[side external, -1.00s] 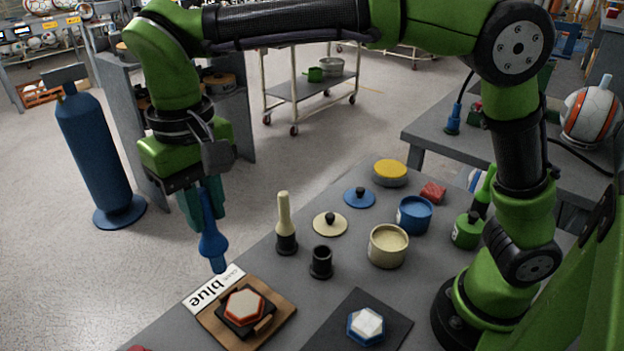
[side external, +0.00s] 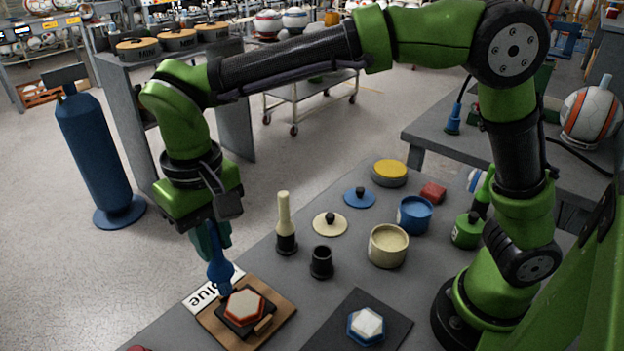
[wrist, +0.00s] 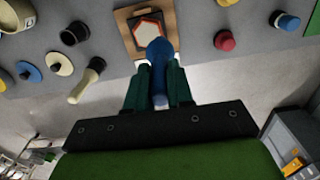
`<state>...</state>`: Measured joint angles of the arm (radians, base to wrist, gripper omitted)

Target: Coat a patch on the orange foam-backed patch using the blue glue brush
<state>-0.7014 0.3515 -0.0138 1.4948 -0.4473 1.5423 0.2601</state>
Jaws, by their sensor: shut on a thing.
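The orange foam-backed patch (side external: 243,306) is a hexagon with a pale top and orange edge. It lies in a black holder on a wooden board (side external: 281,310) at the table's front left. My gripper (side external: 212,243) is shut on the blue glue brush (side external: 220,273), which points down just behind and left of the patch. Whether its tip touches anything is unclear. In the wrist view, the brush (wrist: 159,62) covers the lower part of the patch (wrist: 149,28), between the green fingers of my gripper (wrist: 152,88).
A cream brush (side external: 285,225) stands upright, with a black empty cup (side external: 321,262), cream pot (side external: 388,246) and blue pot (side external: 414,215) nearby. A blue-edged hexagon patch (side external: 366,325) lies on a dark mat.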

